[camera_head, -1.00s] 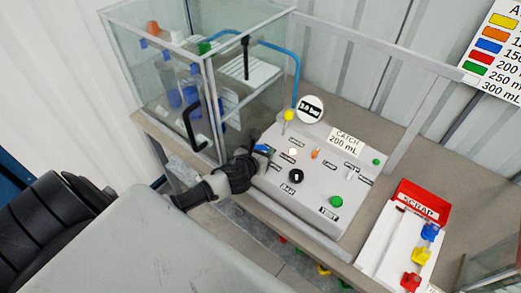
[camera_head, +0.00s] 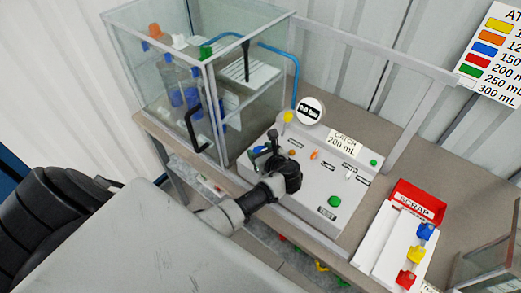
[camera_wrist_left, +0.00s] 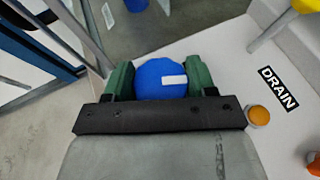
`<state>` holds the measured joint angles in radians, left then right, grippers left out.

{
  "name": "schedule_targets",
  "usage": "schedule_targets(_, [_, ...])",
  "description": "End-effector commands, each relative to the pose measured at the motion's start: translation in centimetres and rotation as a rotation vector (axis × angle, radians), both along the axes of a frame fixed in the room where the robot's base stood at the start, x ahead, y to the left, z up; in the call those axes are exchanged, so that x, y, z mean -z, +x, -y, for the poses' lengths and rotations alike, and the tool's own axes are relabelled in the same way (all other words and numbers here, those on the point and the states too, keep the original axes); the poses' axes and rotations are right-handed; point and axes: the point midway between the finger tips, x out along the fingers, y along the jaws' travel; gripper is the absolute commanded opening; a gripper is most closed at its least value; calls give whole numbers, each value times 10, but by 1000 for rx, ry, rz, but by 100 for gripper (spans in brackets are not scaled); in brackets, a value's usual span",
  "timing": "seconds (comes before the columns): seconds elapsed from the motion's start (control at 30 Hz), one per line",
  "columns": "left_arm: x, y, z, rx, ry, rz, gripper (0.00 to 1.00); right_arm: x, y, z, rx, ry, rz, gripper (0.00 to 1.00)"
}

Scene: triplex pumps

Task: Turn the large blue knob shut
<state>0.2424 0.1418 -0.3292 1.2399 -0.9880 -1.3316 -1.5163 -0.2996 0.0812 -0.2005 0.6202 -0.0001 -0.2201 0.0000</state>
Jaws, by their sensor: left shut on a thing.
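The large blue knob (camera_wrist_left: 162,80) shows in the left wrist view, round with a white mark on its face. It sits between the two green finger pads of my left gripper (camera_wrist_left: 160,84), which is shut on it. In the head view my left gripper (camera_head: 270,150) is over the left part of the grey control panel (camera_head: 318,180). There the gripper and wrist hide most of the knob. My right gripper is not in view.
A glass cabinet (camera_head: 150,95) with blue-marked bottles stands left of the panel. A yellow-topped lever (camera_head: 288,116), a round gauge (camera_head: 310,110) and a green button (camera_head: 334,201) are on the panel. A red scrap tray (camera_head: 420,200) stands to the right.

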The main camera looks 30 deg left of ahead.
Motion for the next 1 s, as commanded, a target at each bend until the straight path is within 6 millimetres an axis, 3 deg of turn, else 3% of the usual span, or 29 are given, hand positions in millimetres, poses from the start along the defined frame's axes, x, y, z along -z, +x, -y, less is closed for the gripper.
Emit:
schedule_targets(0.5, [0, 1, 0, -339, 0, 2, 32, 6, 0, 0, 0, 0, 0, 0])
schedule_targets(1.0, [0, 0, -1, -404, 0, 2, 32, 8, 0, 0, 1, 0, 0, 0])
